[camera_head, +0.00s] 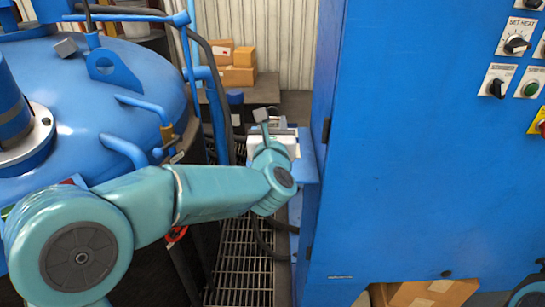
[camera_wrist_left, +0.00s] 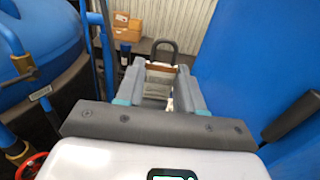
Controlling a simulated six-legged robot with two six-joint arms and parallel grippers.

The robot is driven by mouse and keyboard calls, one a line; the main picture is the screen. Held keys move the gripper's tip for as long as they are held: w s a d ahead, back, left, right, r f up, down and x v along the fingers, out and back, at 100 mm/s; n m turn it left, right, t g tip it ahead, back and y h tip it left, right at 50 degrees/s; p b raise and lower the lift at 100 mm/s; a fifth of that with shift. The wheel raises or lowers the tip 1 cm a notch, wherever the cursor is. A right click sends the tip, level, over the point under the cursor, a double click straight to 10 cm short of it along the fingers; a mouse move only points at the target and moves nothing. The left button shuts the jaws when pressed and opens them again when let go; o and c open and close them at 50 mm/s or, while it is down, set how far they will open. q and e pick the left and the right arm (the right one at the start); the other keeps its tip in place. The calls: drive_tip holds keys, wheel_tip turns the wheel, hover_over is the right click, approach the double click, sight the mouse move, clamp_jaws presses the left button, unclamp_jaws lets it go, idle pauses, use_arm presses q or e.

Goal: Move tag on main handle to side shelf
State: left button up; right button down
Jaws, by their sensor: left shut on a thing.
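My left gripper (camera_head: 284,130) is past the teal wrist, between the furnace and the blue cabinet; the wrist hides much of it in the head view. In the left wrist view its two grey fingers (camera_wrist_left: 160,80) are shut on the tag (camera_wrist_left: 161,69), a pale piece with a brown upper edge. A dark loop stands up behind the tag. The tag cannot be made out in the head view. A blue ledge (camera_head: 308,168), which looks like the side shelf, sits against the cabinet's left side, right beside the gripper. My right gripper is out of view.
The blue cabinet (camera_head: 420,150) fills the right, with knobs and a red-yellow switch (camera_head: 540,121) at its edge. The round blue furnace (camera_head: 130,85) with pipes stands left. Cardboard boxes (camera_head: 238,65) sit at the back. A floor grating (camera_head: 243,260) lies below the arm.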

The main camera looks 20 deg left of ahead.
use_arm(q)
wheel_tip(320, 180, down, 4)
drive_tip(key=shift+a+r, duration=0.1)
wheel_tip(320, 180, down, 4)
drive_tip(key=shift+w+f, duration=0.1)
drive_tip(key=shift+f, duration=0.15)
drive_tip(key=o, duration=1)
drive_tip(key=shift+f, duration=0.1)
